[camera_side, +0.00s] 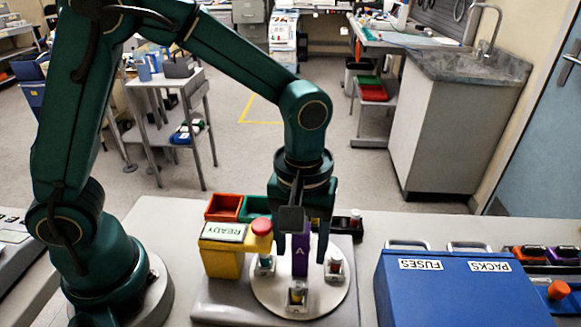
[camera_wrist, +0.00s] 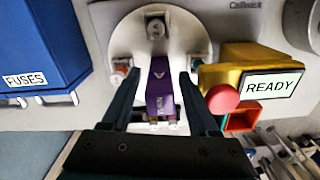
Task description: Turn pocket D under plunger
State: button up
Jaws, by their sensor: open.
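A pale round turntable (camera_side: 322,300) carries small pockets; it also shows in the wrist view (camera_wrist: 190,30). One pocket (camera_side: 297,295) faces front, one (camera_side: 335,265) right and one (camera_side: 265,264) left. No letter D is legible. An upright purple block marked A (camera_side: 300,258) stands at the turntable's middle. My gripper (camera_side: 306,245) is open above the turntable. In the wrist view its fingers (camera_wrist: 160,90) lie on either side of the purple block (camera_wrist: 160,92); I cannot tell contact. I cannot identify the plunger; a red dome (camera_side: 262,227) sits beside a READY screen (camera_side: 223,232).
The yellow housing (camera_side: 222,262) stands close left of the turntable. A blue case marked FUSES and PACKS (camera_side: 450,295) stands right. Orange (camera_side: 223,207) and green (camera_side: 255,207) bins sit behind. Bare table lies between the turntable and the blue case.

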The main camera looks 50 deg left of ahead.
jog(key=m, duration=0.4)
jog(key=shift+m, duration=0.4)
jog(key=m, duration=1)
jog(key=shift+r+m, duration=0.3)
jog(key=shift+m, duration=0.3)
notch_tip(320, 180, up, 14)
jog(key=r, duration=0.1)
jog(key=s+a+n+t, duration=0.5)
jog(key=s+a+n, duration=0.2)
jog(key=a+n, duration=0.1)
jog(key=shift+s+a+f, duration=0.2)
jog(key=shift+s+a, duration=0.2)
jog(key=shift+a, duration=0.1)
